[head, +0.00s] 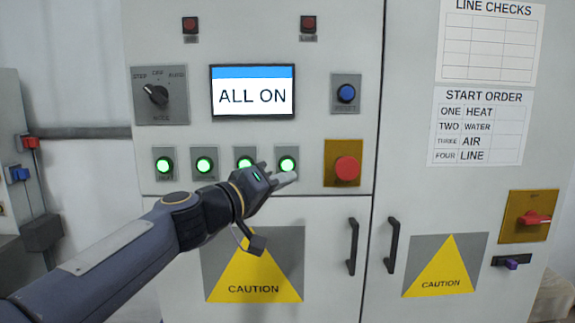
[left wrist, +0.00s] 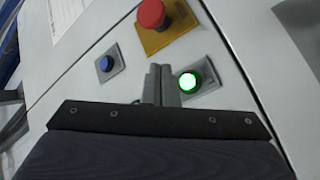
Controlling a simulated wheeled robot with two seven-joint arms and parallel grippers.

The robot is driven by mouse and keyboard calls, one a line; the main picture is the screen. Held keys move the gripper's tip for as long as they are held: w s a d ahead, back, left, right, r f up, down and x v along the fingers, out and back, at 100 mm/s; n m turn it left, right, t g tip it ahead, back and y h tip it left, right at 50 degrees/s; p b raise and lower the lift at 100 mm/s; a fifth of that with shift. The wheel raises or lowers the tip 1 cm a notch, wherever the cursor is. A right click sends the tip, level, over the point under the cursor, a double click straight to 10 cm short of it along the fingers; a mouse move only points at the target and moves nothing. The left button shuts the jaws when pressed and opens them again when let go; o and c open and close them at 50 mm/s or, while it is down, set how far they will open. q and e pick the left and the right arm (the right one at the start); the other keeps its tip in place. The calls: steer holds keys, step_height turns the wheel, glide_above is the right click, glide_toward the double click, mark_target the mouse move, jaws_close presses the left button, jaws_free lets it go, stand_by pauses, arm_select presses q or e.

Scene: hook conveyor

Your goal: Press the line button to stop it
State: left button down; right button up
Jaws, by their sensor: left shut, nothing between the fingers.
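A row of several green-lit buttons runs across the grey cabinet under the screen (head: 252,92), which reads ALL ON. The rightmost green button (head: 287,164) is lit; its label is hidden or too small to read. My left gripper (head: 290,178) is shut and empty, just below this button in the head view. In the left wrist view the gripper's fingertips (left wrist: 160,72) are beside a lit green button (left wrist: 188,82), which lies just to their right. I cannot tell whether they touch the panel. My right gripper is not in view.
A red mushroom button (head: 346,168) on a yellow plate is right of the green row. A blue button (head: 346,93) is above it, and a mode knob (head: 157,95) is at the left. Door handles (head: 352,246) stick out below. A START ORDER sheet (head: 478,127) lists LINE fourth.

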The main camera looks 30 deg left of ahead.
mark_target(287, 165)
arm_select(q)
steer(key=w+a, duration=0.3)
steer(key=w, duration=0.2)
steer(key=shift+w+a+p, duration=0.2)
steer(key=shift+w+p, duration=0.1)
stand_by(1.9)
steer(key=shift+w+a, duration=0.25)
steer(key=shift+w, duration=0.15)
steer(key=shift+w+a+b, duration=0.2)
steer(key=shift+w+b, duration=0.1)
steer(key=shift+b, duration=0.1)
stand_by(0.5)
stand_by(0.3)
steer(key=shift+s+d+b, duration=0.4)
steer(key=shift+s+d, duration=0.05)
steer(key=shift+s, duration=0.25)
